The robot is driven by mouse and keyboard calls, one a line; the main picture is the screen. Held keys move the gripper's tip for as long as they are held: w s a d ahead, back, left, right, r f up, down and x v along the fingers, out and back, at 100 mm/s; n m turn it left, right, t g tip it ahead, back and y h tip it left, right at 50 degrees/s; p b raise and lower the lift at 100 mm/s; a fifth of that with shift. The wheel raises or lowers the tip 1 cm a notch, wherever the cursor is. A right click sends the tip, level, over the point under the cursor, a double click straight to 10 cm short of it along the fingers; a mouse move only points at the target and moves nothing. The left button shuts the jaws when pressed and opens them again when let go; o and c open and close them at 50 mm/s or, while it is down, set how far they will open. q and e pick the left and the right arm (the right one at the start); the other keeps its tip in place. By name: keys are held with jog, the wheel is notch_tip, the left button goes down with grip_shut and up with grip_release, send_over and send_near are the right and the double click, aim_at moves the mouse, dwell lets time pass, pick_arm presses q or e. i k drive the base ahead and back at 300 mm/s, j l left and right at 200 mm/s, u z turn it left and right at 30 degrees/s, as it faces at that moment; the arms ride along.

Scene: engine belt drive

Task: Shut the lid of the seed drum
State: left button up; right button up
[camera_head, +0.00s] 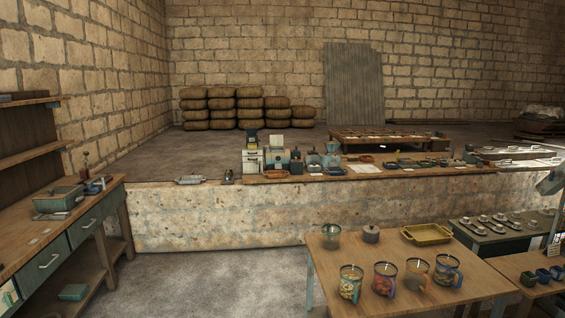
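No drum stands out clearly as the seed drum at this distance. A rounded blue-grey machine (277,156) stands on the long ledge board, and it may be the drum; I cannot tell whether it has a lid or whether one is open. A cream and green machine (252,160) with a dark hopper on top stands just left of it. A small dark lidded pot (371,233) sits on the near table. Neither of my grippers is in view.
The near wooden table (425,306) holds several glass jugs (385,278) and a yellow tray (427,234). A workbench (50,246) with drawers stands at left. A stone ledge (220,225) crosses the middle. The floor (215,280) between bench and table is clear.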

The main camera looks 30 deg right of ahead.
aim_at(275, 140)
jog(key=i+l+z, duration=0.3)
jog(key=i, duration=0.3)
jog(key=i+l+z, duration=0.3)
jog(key=i, duration=0.35)
jog(key=i+z, duration=0.3)
jog(key=i, duration=3.95)
jog(key=i+u, duration=0.15)
jog(key=i, duration=0.35)
jog(key=i+l+u, duration=0.2)
jog(key=i, duration=0.35)
jog(key=i+u, duration=0.15)
jog(key=i, duration=0.35)
